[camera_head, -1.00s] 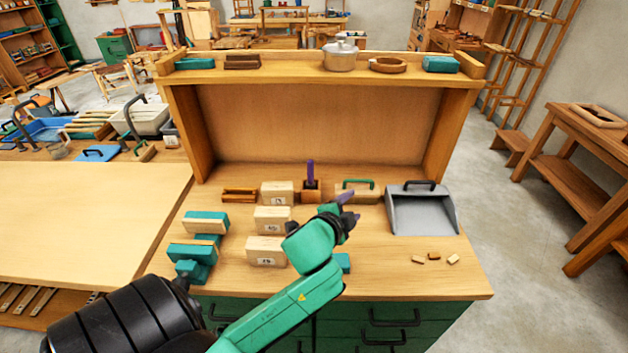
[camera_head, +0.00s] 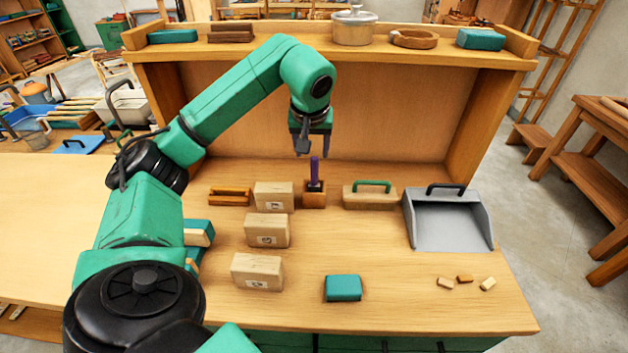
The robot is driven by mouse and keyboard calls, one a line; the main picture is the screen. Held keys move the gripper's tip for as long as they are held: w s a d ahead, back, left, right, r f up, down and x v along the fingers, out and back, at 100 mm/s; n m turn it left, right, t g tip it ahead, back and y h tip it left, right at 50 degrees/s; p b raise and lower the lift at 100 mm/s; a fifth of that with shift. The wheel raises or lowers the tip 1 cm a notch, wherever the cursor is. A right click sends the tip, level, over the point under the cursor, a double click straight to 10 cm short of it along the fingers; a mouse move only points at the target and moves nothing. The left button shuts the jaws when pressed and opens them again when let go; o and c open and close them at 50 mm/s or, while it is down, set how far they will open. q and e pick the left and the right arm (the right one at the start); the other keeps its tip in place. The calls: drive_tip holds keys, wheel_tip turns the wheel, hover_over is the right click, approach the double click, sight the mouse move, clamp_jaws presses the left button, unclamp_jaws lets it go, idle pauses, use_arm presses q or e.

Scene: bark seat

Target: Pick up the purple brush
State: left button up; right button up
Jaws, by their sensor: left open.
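The purple brush (camera_head: 315,170) stands upright in a small wooden holder (camera_head: 314,199) near the back of the workbench. Only its purple handle and dark lower part show; the rest is hidden in the holder. My left gripper (camera_head: 311,150) points down just above the handle, its two fingers apart and empty. I cannot tell from this view whether the fingertips are level with the handle's top. My right gripper is not in view.
Wooden blocks (camera_head: 267,231) stand left of the holder. A wooden piece with a green handle (camera_head: 369,196), a grey dustpan (camera_head: 450,220), small wood chips (camera_head: 465,279) and a teal block (camera_head: 343,288) lie to the right and front. A raised shelf (camera_head: 400,57) stands behind.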

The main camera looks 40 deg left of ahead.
sight(314, 171)
use_arm(q)
drive_tip(key=p+x, duration=0.1)
drive_tip(key=x, duration=0.3)
drive_tip(key=p+x, duration=0.1)
drive_tip(key=x, duration=0.3)
drive_tip(key=p+x, duration=0.1)
drive_tip(key=x, duration=0.3)
drive_tip(key=shift+d+f+p, duration=0.25)
drive_tip(key=shift+d+p, duration=0.05)
drive_tip(key=shift+d, duration=0.05)
drive_tip(key=shift+a+f, duration=0.1)
drive_tip(key=shift+f, duration=0.1)
clamp_jaws()
